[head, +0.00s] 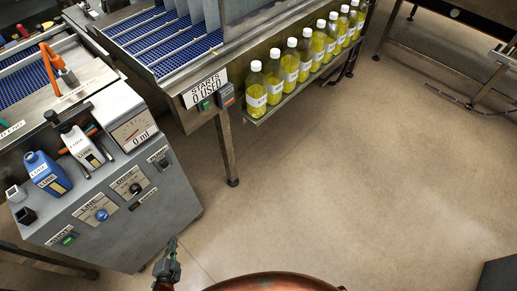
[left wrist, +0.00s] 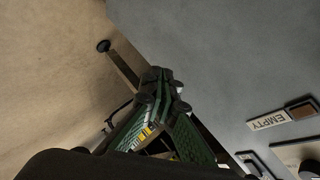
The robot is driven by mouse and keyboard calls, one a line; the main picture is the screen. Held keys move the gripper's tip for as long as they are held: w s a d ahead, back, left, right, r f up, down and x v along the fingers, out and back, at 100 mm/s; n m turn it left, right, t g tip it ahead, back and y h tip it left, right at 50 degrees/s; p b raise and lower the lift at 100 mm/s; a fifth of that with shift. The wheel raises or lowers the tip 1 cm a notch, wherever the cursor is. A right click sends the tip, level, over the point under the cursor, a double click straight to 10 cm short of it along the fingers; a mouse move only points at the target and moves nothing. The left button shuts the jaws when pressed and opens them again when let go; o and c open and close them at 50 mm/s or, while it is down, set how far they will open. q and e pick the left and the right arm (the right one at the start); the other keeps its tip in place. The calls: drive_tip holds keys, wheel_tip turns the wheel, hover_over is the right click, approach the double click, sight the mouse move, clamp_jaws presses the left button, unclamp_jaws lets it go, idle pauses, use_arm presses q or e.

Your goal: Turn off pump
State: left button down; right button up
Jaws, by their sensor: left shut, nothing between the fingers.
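The grey control box (head: 125,205) stands at the left in the head view. Its sloping front carries a blue knob (head: 102,215), a black knob (head: 135,188), a small green switch (head: 69,239) at the lower left and a dark switch (head: 163,160) at the upper right. The label by the green switch is too small to read surely. My left gripper (head: 169,262) is shut and empty, below and right of the box, apart from it. In the left wrist view its fingertips (left wrist: 160,82) are together before a grey surface. My right gripper is out of view.
A conveyor with a shelf of yellow bottles (head: 273,80) stands behind. An "EMPTY" label (left wrist: 270,120) shows in the left wrist view. The floor (head: 340,190) at the right is clear.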

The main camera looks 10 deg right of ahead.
sight(167, 161)
use_arm(q)
drive_tip(key=w+d+r+m+t+h+b, duration=0.1)
drive_tip(key=d+r+m+t+b, duration=0.1)
drive_tip(key=r, duration=0.7)
drive_tip(key=w+d+r+m+t+h+b, duration=0.1)
drive_tip(key=w+d+r+m+t+b, duration=0.1)
drive_tip(key=r, duration=0.7)
drive_tip(key=w+d+r+m+t+b, duration=0.2)
drive_tip(key=r+m, duration=0.1)
drive_tip(key=r, duration=0.5)
drive_tip(key=shift+d+r+m+h+b, duration=0.3)
drive_tip(key=shift+d+r+h+b, duration=0.05)
drive_tip(key=shift+r+h, duration=0.05)
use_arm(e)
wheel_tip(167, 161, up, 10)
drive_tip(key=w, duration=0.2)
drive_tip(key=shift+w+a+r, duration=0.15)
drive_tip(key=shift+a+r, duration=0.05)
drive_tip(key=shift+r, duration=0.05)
use_arm(q)
drive_tip(key=shift+w, duration=0.1)
